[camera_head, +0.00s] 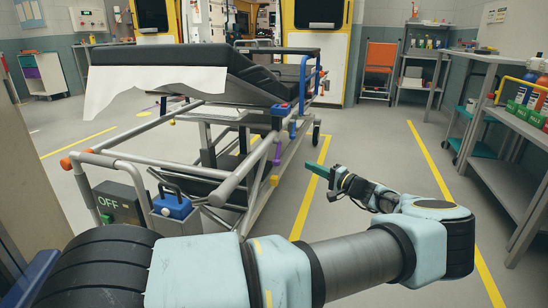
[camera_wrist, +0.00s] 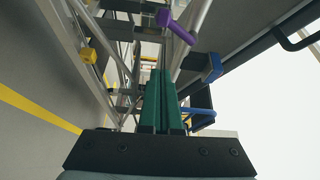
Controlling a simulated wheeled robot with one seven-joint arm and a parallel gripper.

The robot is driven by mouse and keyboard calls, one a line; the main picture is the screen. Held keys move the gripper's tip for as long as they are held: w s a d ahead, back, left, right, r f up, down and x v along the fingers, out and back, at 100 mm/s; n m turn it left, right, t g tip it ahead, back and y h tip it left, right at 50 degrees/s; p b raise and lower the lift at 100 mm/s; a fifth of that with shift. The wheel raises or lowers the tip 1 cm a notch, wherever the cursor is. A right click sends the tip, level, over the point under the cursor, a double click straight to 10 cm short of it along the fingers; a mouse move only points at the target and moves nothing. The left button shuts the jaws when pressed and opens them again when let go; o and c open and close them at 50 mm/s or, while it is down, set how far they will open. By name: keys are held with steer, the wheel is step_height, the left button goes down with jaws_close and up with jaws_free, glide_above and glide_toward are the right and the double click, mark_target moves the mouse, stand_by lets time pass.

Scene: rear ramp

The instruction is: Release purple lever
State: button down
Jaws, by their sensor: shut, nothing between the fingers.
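The purple lever (camera_head: 277,151) hangs from the side frame of the wheeled stretcher (camera_head: 235,182), below the blue parts of its rail. In the wrist view the purple lever (camera_wrist: 177,27) is at the top centre, beyond the fingertips and apart from them. My gripper (camera_head: 318,170) has green fingers and is to the right of the lever in the head view. In the wrist view my gripper (camera_wrist: 163,72) is shut, its two green fingers side by side with nothing between them.
A yellow knob (camera_wrist: 88,55) and a blue part (camera_wrist: 212,68) flank the lever in the wrist view. The stretcher carries a dark mattress (camera_head: 160,82). A grey shelf unit (camera_head: 510,145) stands at right. Open floor (camera_head: 350,140) with yellow lines lies between.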

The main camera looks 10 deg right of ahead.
mark_target(278, 153)
steer(key=shift+w+a, duration=0.1)
steer(key=shift+w, duration=0.25)
steer(key=b+x, duration=0.1)
steer(key=x, duration=1)
steer(key=s, duration=0.1)
steer(key=s+a, duration=0.1)
steer(key=s, duration=0.1)
steer(key=shift+s+a+f, duration=0.1)
steer(key=shift+s+a, duration=0.3)
steer(key=shift+s+a+m+p, duration=0.1)
steer(key=shift+s+m+p, duration=0.1)
steer(key=shift+m+p, duration=0.2)
